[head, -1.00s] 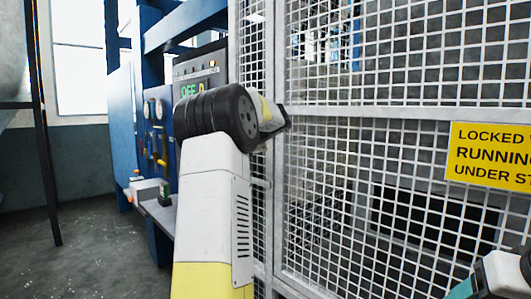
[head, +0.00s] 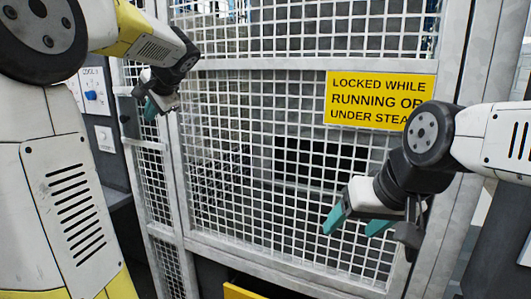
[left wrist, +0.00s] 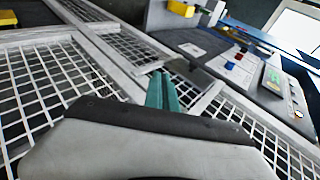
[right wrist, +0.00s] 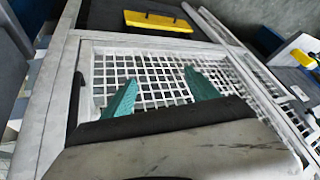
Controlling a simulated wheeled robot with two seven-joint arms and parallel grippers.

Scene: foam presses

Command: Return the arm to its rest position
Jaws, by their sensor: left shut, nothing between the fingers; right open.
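My left arm fills the left of the head view and bends over toward the mesh door. My left gripper (head: 152,107) hangs in front of the mesh near the door's left post. Its teal fingers are together and empty, as the left wrist view (left wrist: 163,92) also shows. My right gripper (head: 358,222) comes in from the right, in front of the mesh door (head: 250,200). Its teal fingers are apart with nothing between them, and they also show in the right wrist view (right wrist: 160,92).
A yellow sign (head: 381,99) on the mesh reads "LOCKED WHILE RUNNING OR UNDER STEAM", partly covered by my right arm. A control panel (head: 94,92) stands behind my left arm. A yellow part (head: 243,291) shows at the bottom. The fence is close to both grippers.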

